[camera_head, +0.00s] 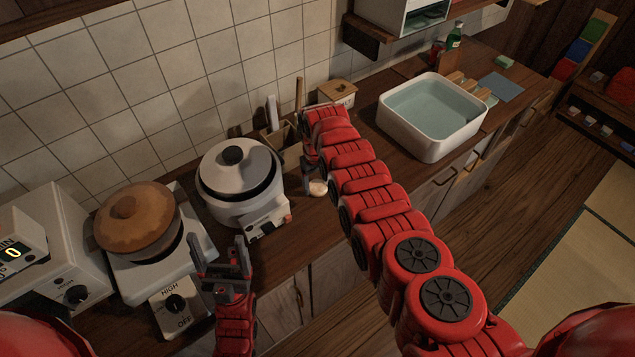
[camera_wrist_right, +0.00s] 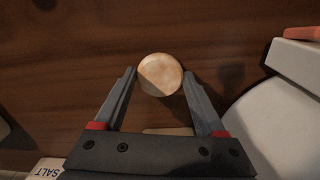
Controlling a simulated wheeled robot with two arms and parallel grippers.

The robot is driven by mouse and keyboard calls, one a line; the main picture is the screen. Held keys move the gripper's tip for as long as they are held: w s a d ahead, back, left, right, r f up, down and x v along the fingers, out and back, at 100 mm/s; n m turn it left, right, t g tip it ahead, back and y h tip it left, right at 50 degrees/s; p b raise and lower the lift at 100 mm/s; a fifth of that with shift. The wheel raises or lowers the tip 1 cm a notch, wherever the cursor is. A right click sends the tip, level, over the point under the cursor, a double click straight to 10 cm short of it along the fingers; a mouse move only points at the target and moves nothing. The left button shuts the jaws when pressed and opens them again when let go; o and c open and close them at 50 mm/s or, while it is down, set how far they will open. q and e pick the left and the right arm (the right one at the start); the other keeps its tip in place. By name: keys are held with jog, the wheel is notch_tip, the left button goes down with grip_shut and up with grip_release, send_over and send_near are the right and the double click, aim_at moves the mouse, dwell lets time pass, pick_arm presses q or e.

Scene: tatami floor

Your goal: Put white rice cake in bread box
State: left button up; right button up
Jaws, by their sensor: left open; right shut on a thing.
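The white rice cake (camera_head: 318,187) is a small round pale piece with a tan face, low over the wooden counter right of the rice cooker. It also shows in the right wrist view (camera_wrist_right: 160,74). My right gripper (camera_wrist_right: 159,80) is shut on it, one fingertip at each side. I cannot tell if the cake still touches the counter. In the head view the red right arm partly hides that gripper (camera_head: 312,180). My left gripper (camera_head: 219,252) is open and empty in front of the rice cooker. I cannot make out which container is the bread box.
The rice cooker (camera_head: 240,185) stands left of the cake; a brown-lidded pot (camera_head: 137,220) sits on a burner further left. A wooden-lidded salt box (camera_head: 338,93) is by the wall. A water-filled sink (camera_head: 432,150) is to the right. A white open-fronted cabinet (camera_head: 392,17) is above.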

jog(key=shift+f, duration=0.1)
jog(key=o, duration=1.3)
